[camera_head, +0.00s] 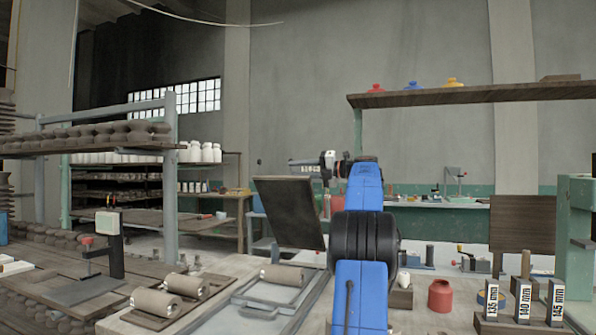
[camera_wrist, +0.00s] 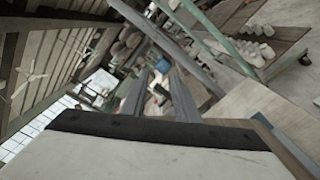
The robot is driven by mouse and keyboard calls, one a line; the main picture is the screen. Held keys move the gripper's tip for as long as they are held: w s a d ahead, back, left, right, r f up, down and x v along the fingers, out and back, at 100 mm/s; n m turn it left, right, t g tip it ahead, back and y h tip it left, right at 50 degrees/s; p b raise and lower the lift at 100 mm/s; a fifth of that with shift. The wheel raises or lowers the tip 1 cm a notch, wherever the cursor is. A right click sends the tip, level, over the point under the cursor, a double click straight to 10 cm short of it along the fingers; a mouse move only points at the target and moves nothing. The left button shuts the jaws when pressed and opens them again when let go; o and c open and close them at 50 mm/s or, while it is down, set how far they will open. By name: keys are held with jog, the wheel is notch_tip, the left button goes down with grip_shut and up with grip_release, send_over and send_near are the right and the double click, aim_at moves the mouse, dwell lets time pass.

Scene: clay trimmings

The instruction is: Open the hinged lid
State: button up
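The hinged lid (camera_head: 288,214) is a dark flat panel, raised and tilted steeply above the work surface in the head view. Below it lies a grey metal frame (camera_head: 243,301); my arm hides part of the lower right side, so the hinge is not clear. My gripper (camera_head: 296,163) is just above the lid's top edge, apparently behind it. In the wrist view a pale panel with a dark edge strip (camera_wrist: 160,132), probably the lid, fills the bottom. The two grey fingers of my gripper (camera_wrist: 159,95) show beyond that edge with a gap between them. I cannot tell whether they touch it.
Clay rolls (camera_head: 156,302) lie on boards at the left, near a clamp stand (camera_head: 108,245). At the right are a red jar (camera_head: 440,296) and labelled gauge blocks (camera_head: 524,302). A shelf (camera_head: 470,95) hangs at the upper right. Racks stand at the left.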

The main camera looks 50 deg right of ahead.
jog(key=v, duration=1.7)
jog(key=shift+s, duration=0.2)
